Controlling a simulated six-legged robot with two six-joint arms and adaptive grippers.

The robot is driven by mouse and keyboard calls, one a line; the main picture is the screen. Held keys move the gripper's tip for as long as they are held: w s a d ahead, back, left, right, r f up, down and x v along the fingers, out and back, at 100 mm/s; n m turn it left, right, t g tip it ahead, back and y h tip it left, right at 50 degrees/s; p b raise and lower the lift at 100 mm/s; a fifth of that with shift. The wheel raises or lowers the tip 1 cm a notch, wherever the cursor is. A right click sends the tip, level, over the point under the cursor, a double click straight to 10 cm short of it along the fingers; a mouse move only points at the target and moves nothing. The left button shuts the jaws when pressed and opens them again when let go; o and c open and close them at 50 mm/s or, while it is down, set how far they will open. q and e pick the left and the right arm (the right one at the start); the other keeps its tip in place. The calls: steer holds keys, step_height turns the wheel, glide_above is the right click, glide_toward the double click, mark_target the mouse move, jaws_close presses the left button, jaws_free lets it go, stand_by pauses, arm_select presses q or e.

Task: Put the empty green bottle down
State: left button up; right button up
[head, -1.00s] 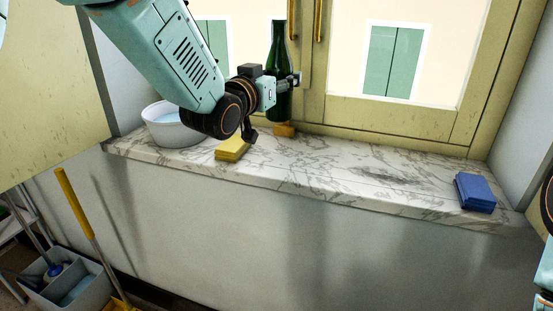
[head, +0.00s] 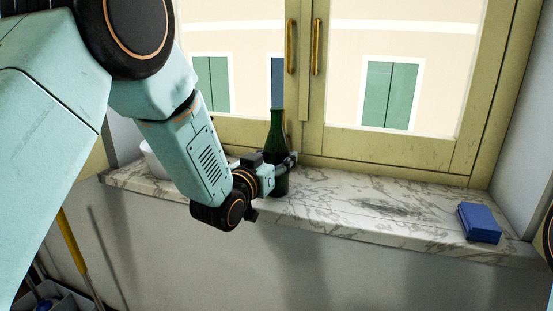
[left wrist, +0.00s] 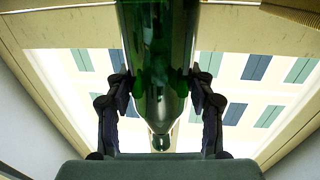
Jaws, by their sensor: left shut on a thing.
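The green bottle (head: 276,130) is upright over the marble sill (head: 345,212), in front of the window. My left gripper (head: 290,162) is shut on its body from the left side. In the left wrist view, the bottle (left wrist: 158,40) stands between the two dark fingers (left wrist: 160,105), which close on both its sides. The bottle's base is at the level of the sill in the head view; I cannot tell whether it touches the marble. My right gripper is out of view; only a bit of that arm shows at the right edge.
A blue sponge stack (head: 479,222) lies at the sill's right end. A white basin (head: 153,161) at the left is mostly hidden by my arm. The sill between bottle and blue stack is clear. Window handles (head: 316,47) stand behind. A yellow-handled tool (head: 72,243) leans below left.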

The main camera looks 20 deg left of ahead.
arm_select(q)
steer(key=shift+a, duration=0.1)
steer(key=o, duration=1.3)
steer(key=shift+f, duration=0.1)
steer(key=shift+o, duration=0.2)
steer(key=s+a, duration=0.2)
steer(key=s, duration=1)
steer(key=shift+d, duration=0.1)
